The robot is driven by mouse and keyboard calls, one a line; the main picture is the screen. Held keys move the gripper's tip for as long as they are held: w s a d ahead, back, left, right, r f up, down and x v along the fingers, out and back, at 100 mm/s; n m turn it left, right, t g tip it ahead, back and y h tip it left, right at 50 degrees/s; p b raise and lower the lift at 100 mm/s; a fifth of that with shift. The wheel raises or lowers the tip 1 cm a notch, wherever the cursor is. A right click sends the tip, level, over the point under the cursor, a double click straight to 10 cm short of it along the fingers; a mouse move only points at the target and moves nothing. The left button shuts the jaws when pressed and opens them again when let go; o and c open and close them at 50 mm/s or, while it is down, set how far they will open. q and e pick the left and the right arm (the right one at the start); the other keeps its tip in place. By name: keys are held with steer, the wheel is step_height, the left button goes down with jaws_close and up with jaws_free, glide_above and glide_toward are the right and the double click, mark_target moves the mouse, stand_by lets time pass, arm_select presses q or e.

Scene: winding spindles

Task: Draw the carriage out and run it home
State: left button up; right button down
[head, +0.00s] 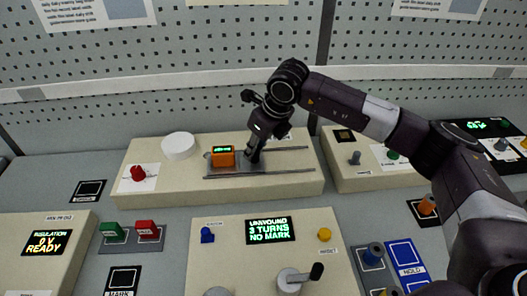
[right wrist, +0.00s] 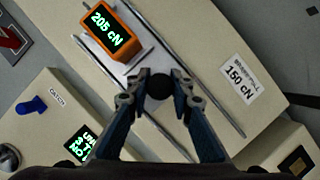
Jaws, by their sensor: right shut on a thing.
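The carriage (head: 243,167) is a grey plate on two parallel rails (head: 290,171), set on a beige block at the back. It sits toward the left part of the rails. An orange meter (head: 222,157) stands on its left end; in the right wrist view the meter (right wrist: 112,33) reads 205 cN. My right gripper (head: 255,155) reaches down onto the carriage from above. In the right wrist view its fingers are shut on the carriage's dark round knob (right wrist: 159,87). My left gripper is not in view.
A white disc (head: 179,146) and a red knob (head: 138,173) lie left of the carriage. A label reading 150 cN (right wrist: 239,79) is beside the rails. In front, a display (head: 270,230) reads UNWOUND, 3 TURNS, NO MARK, near a crank (head: 300,278). The rails are clear to the right.

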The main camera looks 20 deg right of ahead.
steer(key=shift+a+r, duration=0.15)
steer(key=c, duration=1.7)
jaws_free()
steer(key=shift+a, duration=0.15)
steer(key=shift+d+r, duration=0.2)
steer(key=v, duration=1.1)
steer(key=shift+s+r, duration=0.15)
steer(key=shift+r, duration=0.05)
